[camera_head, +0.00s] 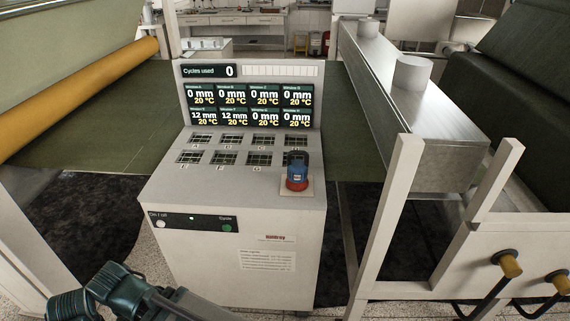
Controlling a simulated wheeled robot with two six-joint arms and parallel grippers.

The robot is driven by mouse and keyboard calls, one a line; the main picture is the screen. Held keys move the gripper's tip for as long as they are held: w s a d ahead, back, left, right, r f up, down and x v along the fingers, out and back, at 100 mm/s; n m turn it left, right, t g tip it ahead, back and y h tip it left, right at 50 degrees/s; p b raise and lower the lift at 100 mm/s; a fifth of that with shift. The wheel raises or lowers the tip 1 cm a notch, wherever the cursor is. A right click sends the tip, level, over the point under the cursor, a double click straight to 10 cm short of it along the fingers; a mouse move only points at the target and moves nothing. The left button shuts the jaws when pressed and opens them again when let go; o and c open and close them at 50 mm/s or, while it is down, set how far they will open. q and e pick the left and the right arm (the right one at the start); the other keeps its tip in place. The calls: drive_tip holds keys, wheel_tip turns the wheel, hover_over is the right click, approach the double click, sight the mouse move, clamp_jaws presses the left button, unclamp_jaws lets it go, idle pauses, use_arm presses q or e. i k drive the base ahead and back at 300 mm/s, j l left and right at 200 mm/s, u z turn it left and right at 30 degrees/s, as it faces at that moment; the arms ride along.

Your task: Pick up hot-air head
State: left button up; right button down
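The hot-air head (297,172) appears to be the small blue and red device with a dark top. It stands upright at the right front of the white console's (245,185) top, on a small pale plate. Nothing of mine touches it. A dark teal, jointed part of my own arm shows at the bottom left, well below and left of the device and in front of the console. I see no gripper fingers in this view.
The console has a display panel (249,103), several small grilles and a front button strip (193,222). A metal beam (425,115) and a white frame (390,215) stand close on the right. A yellow roller (75,100) with green sheet is at left. The space above the console's top is clear.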

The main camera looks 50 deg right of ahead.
sight(297, 180)
drive_tip(key=z, duration=0.4)
drive_tip(key=l+z, duration=0.15)
drive_tip(key=z, duration=0.7)
drive_tip(key=i+z, duration=0.1)
drive_tip(key=z, duration=0.35)
